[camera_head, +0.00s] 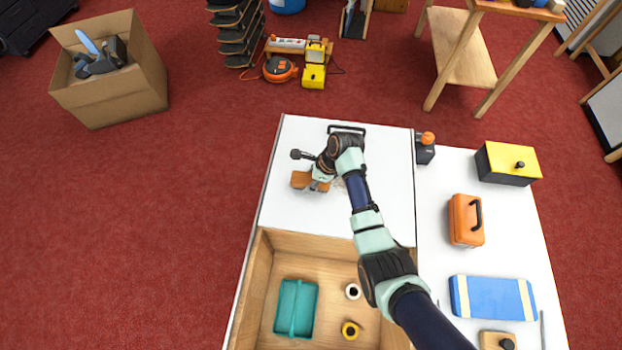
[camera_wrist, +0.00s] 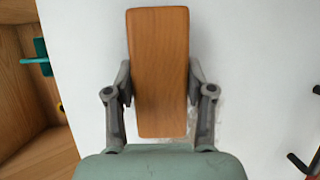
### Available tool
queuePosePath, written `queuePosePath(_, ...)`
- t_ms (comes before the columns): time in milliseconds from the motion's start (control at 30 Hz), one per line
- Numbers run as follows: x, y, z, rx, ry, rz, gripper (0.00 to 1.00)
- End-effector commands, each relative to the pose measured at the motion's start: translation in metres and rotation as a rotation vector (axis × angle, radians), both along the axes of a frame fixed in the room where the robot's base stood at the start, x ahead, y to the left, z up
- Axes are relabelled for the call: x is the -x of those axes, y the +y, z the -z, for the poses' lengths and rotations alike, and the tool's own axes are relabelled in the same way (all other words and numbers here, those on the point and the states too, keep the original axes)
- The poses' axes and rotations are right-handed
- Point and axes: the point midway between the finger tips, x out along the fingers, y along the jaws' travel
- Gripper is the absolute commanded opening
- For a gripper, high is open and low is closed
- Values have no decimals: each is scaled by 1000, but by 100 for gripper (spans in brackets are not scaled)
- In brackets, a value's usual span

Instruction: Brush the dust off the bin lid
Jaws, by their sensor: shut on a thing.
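The bin lid (camera_head: 285,190) is a flat white panel behind the open wooden bin (camera_head: 262,262). It also fills most of the wrist view (camera_wrist: 78,50). A wooden brush block (camera_head: 303,180) is over the lid's middle. In the wrist view the brush (camera_wrist: 160,75) stands between the two grey fingers. My gripper (camera_head: 318,186) is shut on the brush; it shows in the wrist view too (camera_wrist: 160,92). Greyish dust (camera_head: 337,185) lies on the lid beside the gripper, and a patch of dust (camera_wrist: 216,110) shows right of the brush. Whether bristles touch the lid is hidden.
A black handle (camera_head: 347,128) stands at the lid's far edge. In the bin are a teal tray (camera_head: 297,308), a white roll (camera_head: 353,291) and a yellow roll (camera_head: 350,330). Right of the lid are an orange case (camera_head: 466,220), a yellow-topped box (camera_head: 508,163) and a blue board (camera_head: 492,297).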

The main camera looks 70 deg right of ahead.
Motion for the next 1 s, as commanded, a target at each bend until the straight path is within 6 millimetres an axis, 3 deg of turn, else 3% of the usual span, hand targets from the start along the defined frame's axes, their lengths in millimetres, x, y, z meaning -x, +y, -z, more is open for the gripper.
queuePosePath(767,1,0,13,0,0,0,26)
queuePosePath(1000,19,-5,7,0,0,3,26)
